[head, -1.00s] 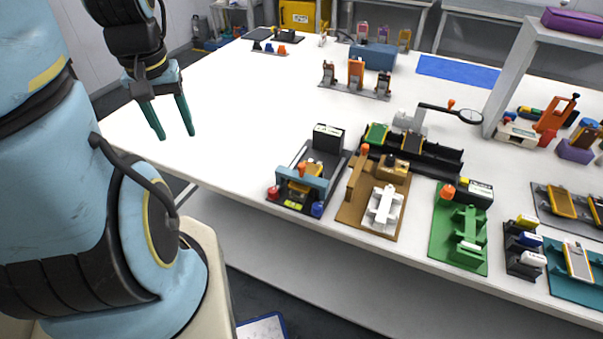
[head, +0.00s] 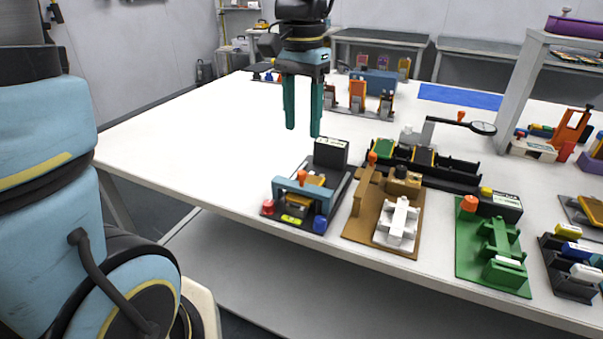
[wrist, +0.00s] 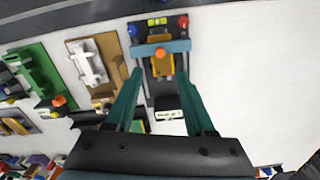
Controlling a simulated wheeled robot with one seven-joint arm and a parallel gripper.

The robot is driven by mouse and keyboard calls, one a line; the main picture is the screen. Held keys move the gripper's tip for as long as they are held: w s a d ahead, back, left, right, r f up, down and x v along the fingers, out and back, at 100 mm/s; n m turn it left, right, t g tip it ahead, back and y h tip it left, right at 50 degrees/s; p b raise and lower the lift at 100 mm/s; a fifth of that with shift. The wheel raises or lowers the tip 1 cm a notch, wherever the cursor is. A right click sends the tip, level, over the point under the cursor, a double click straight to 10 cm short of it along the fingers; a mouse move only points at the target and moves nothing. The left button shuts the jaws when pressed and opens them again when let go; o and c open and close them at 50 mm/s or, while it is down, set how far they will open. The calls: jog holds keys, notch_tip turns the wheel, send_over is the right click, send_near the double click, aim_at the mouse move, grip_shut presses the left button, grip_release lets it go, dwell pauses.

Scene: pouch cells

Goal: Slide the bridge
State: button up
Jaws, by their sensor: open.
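The bridge (head: 302,192) is a blue-grey span across a dark base plate (head: 341,187) near the table's front edge. An orange knob (head: 303,176) and an orange-yellow block show at it. A red knob (head: 267,207), a green-yellow level and a blue knob (head: 320,224) sit at the plate's front. A black box (head: 331,152) with a white label stands at its back. In the wrist view the bridge (wrist: 176,46) lies beyond my fingertips. My gripper (head: 303,133) is open and empty, pointing down, above and behind the fixture, touching nothing.
A brown fixture (head: 353,229) with a white part stands just right of the bridge's plate, and a green fixture (head: 470,258) further right. A long black tray (head: 460,176) with a magnifier (head: 483,128) is behind them. The white table (head: 190,140) is clear to the left.

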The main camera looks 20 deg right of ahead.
aim_at(302, 172)
notch_tip(302, 172, down, 10)
jog(key=shift+r, duration=0.15)
jog(key=shift+c, duration=0.3)
grip_shut()
dwell(1.3)
